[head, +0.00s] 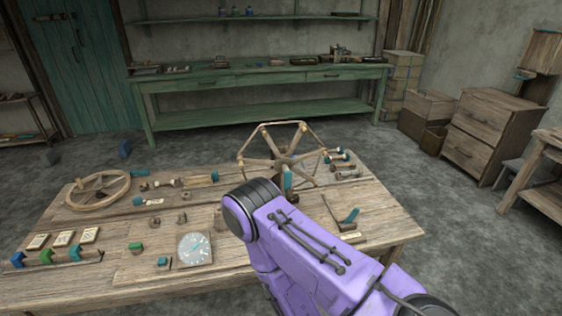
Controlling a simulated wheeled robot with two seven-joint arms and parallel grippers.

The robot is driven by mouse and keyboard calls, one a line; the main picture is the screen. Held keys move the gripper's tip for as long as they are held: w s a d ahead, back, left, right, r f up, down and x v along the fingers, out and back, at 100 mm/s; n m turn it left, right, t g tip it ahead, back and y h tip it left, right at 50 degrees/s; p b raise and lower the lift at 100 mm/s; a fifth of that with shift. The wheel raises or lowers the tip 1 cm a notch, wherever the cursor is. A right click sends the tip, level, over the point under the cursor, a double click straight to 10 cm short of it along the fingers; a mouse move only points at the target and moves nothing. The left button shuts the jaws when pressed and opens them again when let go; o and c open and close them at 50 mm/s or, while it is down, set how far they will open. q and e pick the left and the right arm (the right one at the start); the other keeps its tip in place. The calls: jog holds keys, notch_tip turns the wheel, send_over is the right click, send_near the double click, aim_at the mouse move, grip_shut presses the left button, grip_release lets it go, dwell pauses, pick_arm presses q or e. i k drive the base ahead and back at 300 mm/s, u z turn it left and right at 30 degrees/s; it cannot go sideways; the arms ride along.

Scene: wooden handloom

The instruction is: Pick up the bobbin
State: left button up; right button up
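Several small spool-like pieces that could be bobbins lie on the wooden table (60,287). A group with teal and dark ends (337,157) is at the back right, beside the spoked wooden wheel (285,160). A longer spindle-like piece with teal ends (202,179) lies left of that wheel. They are too small to tell which one is the bobbin. My purple arm comes in from the lower right and covers part of the table. Neither of my grippers shows.
A wooden hoop wheel (98,189) lies at the table's left. A pale round dial (194,248), small cards (63,238) and coloured blocks (46,256) are near the front. A green workbench (256,78) stands behind. Drawers (480,130) and crates are at right. Bare floor lies between.

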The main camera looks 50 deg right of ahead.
aim_at(356, 172)
jog(key=u, duration=2.2)
jog(key=k, duration=2.95)
jog(key=z, duration=2.1)
jog(key=i, duration=1.05)
